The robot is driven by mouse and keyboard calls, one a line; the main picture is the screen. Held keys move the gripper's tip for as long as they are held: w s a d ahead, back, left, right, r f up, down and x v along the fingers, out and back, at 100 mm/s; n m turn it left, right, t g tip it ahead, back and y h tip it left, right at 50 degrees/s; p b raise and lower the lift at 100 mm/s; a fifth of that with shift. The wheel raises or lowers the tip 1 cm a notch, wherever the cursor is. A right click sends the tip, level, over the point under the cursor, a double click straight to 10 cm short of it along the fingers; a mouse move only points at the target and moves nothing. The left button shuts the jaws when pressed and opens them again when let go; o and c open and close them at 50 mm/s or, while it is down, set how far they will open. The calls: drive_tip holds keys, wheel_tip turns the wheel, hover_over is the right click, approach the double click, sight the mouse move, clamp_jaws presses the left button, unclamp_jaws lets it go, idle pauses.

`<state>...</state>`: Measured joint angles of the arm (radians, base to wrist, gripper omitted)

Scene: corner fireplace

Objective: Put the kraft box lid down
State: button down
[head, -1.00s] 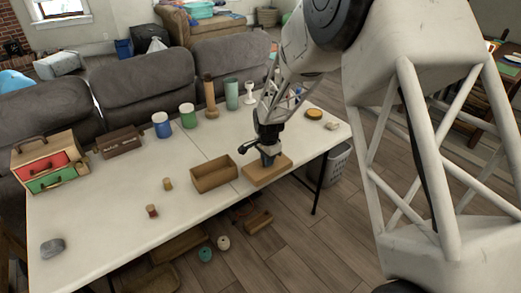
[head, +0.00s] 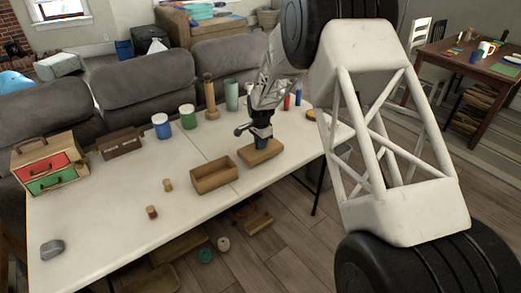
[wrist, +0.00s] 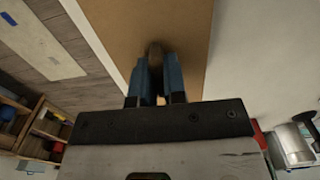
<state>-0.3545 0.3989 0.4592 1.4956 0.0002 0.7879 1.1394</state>
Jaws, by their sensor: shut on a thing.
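The kraft box lid (head: 272,153) is a flat brown slab over the table's right part, right of the open kraft box (head: 214,181). My gripper (head: 260,142) points down and is shut on the lid from above. In the wrist view the blue fingers (wrist: 156,82) close around a small brown knob at the middle of the lid (wrist: 190,30). I cannot tell if the lid's underside touches the tabletop. The open box stands on the table near its front edge, apart from the lid.
Free tabletop (head: 110,215) lies to the left, with two small corks or spools (head: 152,212) and a grey stone (head: 52,249). Behind stand blue (head: 161,126) and green (head: 188,117) jars, a wooden grinder (head: 210,100) and a teal cup (head: 231,95).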

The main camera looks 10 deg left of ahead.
drive_tip(key=shift+w, duration=0.1)
idle(0.3)
drive_tip(key=shift+f, duration=1.75)
drive_tip(key=shift+f, duration=0.1)
drive_tip(key=c, duration=1.2)
unclamp_jaws()
wheel_tip(320, 180, up, 12)
drive_tip(key=shift+r, duration=0.1)
